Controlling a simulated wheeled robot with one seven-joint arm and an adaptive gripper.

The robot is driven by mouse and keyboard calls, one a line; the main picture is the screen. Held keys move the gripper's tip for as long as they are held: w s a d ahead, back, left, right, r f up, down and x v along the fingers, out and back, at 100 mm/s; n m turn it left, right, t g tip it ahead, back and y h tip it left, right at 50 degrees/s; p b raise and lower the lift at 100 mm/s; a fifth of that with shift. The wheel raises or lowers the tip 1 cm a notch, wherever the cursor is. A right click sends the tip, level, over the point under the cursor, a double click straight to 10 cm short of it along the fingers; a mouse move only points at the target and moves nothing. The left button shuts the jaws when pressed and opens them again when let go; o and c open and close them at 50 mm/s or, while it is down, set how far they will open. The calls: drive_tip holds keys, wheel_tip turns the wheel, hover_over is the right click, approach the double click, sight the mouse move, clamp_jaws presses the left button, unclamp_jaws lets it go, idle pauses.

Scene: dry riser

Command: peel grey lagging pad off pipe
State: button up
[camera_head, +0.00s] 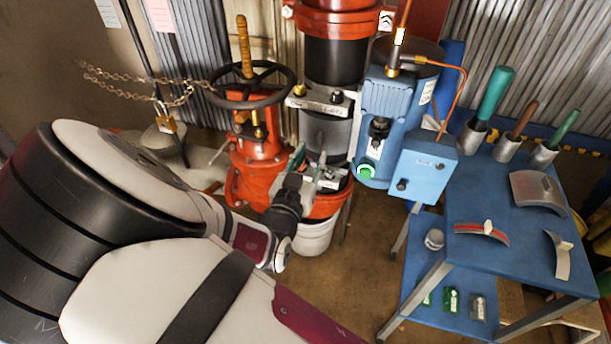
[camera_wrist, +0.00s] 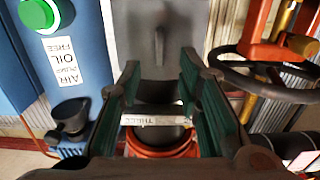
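The grey lagging pad (camera_head: 325,132) wraps the upright pipe below a silver clamp, partly hidden by my gripper in the head view. In the wrist view, which is upside down, the pad (camera_wrist: 140,35) fills the top middle, with a raised grey tab (camera_wrist: 158,68) on its face. My gripper (camera_head: 310,158) is in front of the pipe at the pad's lower part. Its two green-lined fingers (camera_wrist: 163,90) are open, apart on either side of the tab's line. I see nothing held. Whether either finger touches the tab cannot be told.
A blue pump (camera_head: 385,115) and its box (camera_head: 424,165) stand close right of the pipe. A red valve with a black handwheel (camera_head: 215,100) and chain is on the left. The blue table (camera_head: 500,215) at right bears curved pads and several tools. A white bucket (camera_head: 317,238) stands below.

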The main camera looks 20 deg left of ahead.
drive_tip(key=shift+w+a+b, duration=0.15)
drive_tip(key=shift+w+b, duration=0.95)
drive_tip(key=shift+w, duration=1.65)
clamp_jaws()
drive_tip(key=c, duration=0.7)
unclamp_jaws()
drive_tip(key=shift+s, duration=0.2)
clamp_jaws()
drive_tip(key=p, duration=0.5)
approach(319, 141)
drive_tip(key=shift+s+r, duration=0.1)
drive_tip(key=shift+s, duration=0.05)
